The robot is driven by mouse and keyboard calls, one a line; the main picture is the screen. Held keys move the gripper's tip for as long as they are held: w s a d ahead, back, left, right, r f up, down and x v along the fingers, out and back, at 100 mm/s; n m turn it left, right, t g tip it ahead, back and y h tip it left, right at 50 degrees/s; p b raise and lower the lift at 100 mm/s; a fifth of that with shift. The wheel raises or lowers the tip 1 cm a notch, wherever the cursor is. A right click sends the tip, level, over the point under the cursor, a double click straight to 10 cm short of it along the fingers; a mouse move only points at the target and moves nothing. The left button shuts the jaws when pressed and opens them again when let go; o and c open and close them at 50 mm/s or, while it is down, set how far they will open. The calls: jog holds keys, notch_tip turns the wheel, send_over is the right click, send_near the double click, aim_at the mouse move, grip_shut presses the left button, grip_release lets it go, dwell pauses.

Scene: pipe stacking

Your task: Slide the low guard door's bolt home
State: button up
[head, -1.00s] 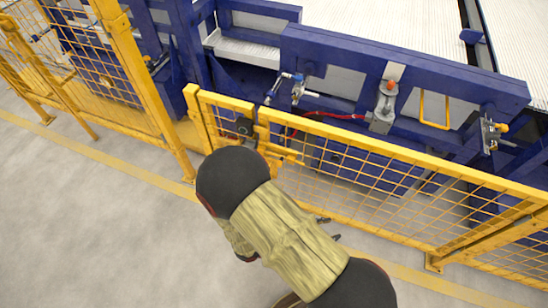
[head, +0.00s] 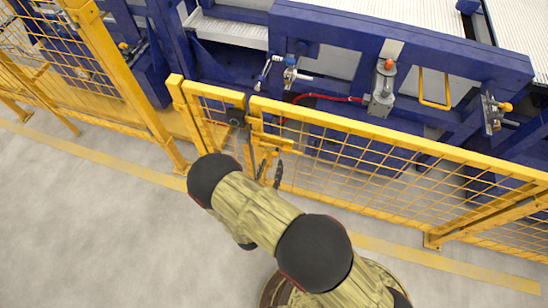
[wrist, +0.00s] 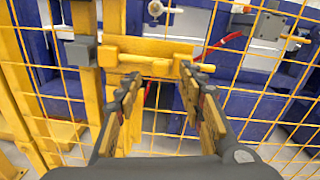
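The low guard door (head: 340,150) is a yellow mesh panel. Its yellow bolt assembly (head: 272,138) sits near the panel's left end. In the wrist view the bolt assembly (wrist: 150,52) lies across the top of the view, with a small grey-tipped part (wrist: 207,67) at its right end. A dark catch block (head: 236,116) is on the left post; it also shows in the wrist view (wrist: 80,50). I cannot tell whether the bolt enters it. My gripper (wrist: 160,78) is open and empty, its two fingers below the bolt assembly. In the head view my gripper (head: 269,168) is just before the mesh.
Taller yellow fencing (head: 110,70) stands at the left. Blue machinery (head: 400,50) with a red hose (head: 330,97) and a grey valve unit (head: 383,90) is behind the low fence. The grey floor (head: 80,220) in front is clear.

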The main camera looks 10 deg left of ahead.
aim_at(274, 157)
jog(key=shift+w+d+b, duration=0.1)
jog(key=shift+w+b, duration=0.45)
jog(key=shift+w, duration=1.7)
jog(key=c, duration=0.4)
grip_shut()
